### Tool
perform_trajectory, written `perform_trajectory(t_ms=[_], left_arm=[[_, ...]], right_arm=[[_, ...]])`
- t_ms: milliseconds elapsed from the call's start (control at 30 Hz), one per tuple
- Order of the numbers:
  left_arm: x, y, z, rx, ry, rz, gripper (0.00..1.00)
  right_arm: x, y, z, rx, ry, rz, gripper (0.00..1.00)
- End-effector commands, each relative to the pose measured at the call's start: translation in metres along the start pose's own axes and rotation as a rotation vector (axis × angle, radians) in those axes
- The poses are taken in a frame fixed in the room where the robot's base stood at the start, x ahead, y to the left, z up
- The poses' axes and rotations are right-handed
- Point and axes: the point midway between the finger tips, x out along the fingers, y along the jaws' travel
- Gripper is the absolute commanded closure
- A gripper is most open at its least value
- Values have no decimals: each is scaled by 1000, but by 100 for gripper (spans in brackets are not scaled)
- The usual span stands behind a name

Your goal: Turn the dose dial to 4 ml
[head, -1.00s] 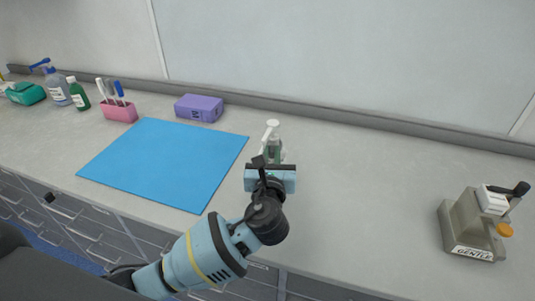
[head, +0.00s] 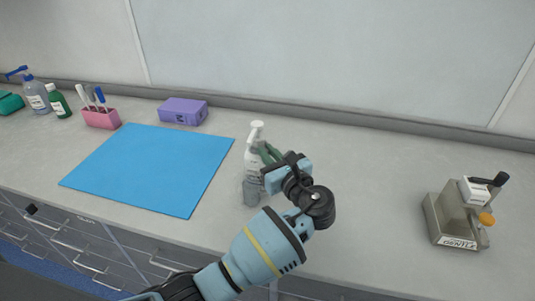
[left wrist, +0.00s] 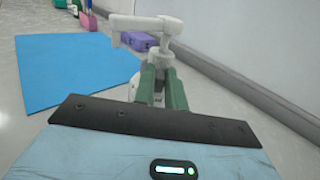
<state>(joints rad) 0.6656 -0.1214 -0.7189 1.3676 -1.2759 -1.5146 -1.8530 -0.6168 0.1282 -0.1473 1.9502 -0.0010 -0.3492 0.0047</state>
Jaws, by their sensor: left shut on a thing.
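A bottle-top dispenser (head: 252,165) with a white pump head, a pale label and a grey lower part stands upright on the counter, right of the blue mat. My left gripper (head: 268,153) reaches it from the right, near its upper part. In the left wrist view its two green fingers (left wrist: 161,88) are shut on the dispenser below the white head (left wrist: 150,30). The fingers hide the gripped part, so I cannot make out the dose dial or any scale reading. My right gripper is out of view.
A blue mat (head: 150,166) lies left of the dispenser. Behind it are a purple box (head: 182,111) and a pink pen holder (head: 101,118). A grey device (head: 455,215) with an orange knob stands far right. The counter between it and my arm is clear.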

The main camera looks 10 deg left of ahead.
Motion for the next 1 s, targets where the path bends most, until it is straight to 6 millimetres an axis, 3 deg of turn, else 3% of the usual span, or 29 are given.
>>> perform_trajectory(t_ms=[333,367,533,1000], left_arm=[[0,0,-1,1,0,2,100],[0,0,-1,1,1,2,85],[0,0,0,1,0,2,65],[3,0,0,1,0,1,65]], right_arm=[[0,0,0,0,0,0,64],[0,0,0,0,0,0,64],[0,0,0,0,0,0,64],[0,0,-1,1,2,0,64]])
